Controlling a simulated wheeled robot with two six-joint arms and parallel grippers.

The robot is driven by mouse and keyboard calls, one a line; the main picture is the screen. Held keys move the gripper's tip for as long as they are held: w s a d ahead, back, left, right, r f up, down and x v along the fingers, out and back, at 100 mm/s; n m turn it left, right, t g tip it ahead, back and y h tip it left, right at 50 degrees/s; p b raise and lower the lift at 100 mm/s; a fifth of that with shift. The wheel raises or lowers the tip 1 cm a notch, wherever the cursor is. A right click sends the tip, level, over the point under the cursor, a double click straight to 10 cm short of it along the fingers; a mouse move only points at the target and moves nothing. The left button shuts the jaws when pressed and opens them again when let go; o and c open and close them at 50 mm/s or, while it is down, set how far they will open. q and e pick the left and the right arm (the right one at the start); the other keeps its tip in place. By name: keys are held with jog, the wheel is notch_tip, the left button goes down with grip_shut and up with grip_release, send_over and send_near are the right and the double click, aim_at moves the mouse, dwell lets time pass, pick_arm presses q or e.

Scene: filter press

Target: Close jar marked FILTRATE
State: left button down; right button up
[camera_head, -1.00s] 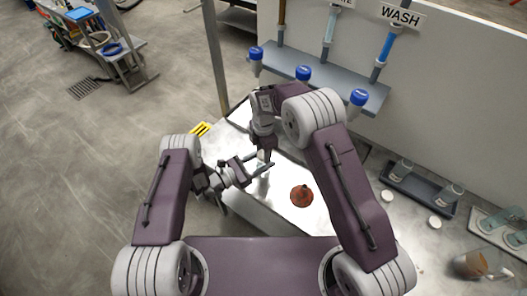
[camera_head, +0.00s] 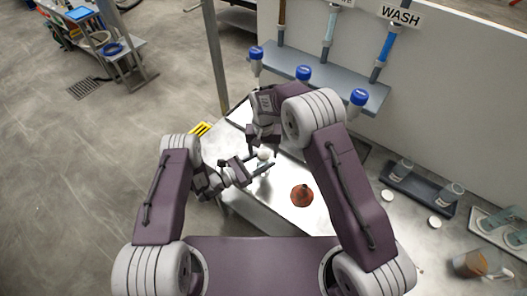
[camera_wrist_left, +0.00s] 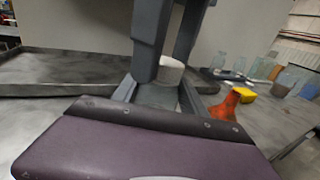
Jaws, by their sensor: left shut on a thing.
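A small clear jar (camera_wrist_left: 157,97) with a white lid (camera_wrist_left: 171,70) stands between the fingers of my left gripper (camera_head: 257,173), which is shut on the jar's body. The white lid also shows in the head view (camera_head: 263,154). It sits on top of the jar and looks about level; whether it is fully down I cannot tell. My right gripper (camera_wrist_left: 172,60) comes from above, its dark fingers spread on either side of the lid, one hiding part of it. No label on the jar is readable.
An orange-brown funnel (camera_head: 302,195) stands on the shiny table, right of the jar. Two loose white lids (camera_head: 387,196) lie further right, near a dark tray (camera_head: 418,190) with clear jars. A shelf (camera_head: 315,82) with blue-capped tubes is behind. A yellow-black marker (camera_head: 200,129) is at the left.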

aim_at(257, 163)
notch_tip(257, 163, up, 12)
dwell(0.6)
pick_arm(q)
jog(key=c, duration=0.5)
grip_release()
jog(key=b+v, duration=0.2)
jog(key=v, duration=0.6)
jog(key=shift+a+f, duration=0.1)
jog(key=shift+a, duration=0.15)
jog(key=shift+s+a, duration=0.2)
jog(key=shift+a, duration=0.05)
pick_arm(e)
notch_tip(257, 163, down, 2)
jog(key=shift+f, duration=0.15)
